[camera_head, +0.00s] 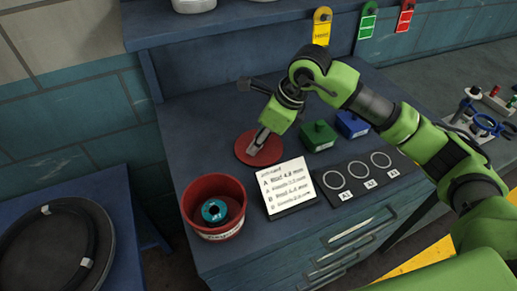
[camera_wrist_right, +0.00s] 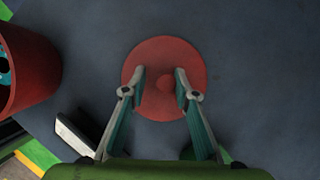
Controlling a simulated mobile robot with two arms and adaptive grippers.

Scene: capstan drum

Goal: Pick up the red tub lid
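The red tub lid (camera_head: 246,150) is a round disc lying flat on the blue bench top, behind the red tub (camera_head: 214,222). In the right wrist view the lid (camera_wrist_right: 150,52) shows a small round knob (camera_wrist_right: 167,83) at its middle. My right gripper (camera_head: 257,148) points down over the lid. In the right wrist view its fingers (camera_wrist_right: 160,75) are apart, one on each side of the knob, with a gap visible to the left of it. Whether the fingertips touch the lid cannot be told. My left gripper is not in view.
The open red tub holds a teal ring-shaped part (camera_head: 214,211). A printed card (camera_head: 289,187) stands in front of the lid. Green (camera_head: 318,136) and blue (camera_head: 352,124) boxes and a dark board with rings (camera_head: 358,178) lie to the right. Bench left of the lid is clear.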

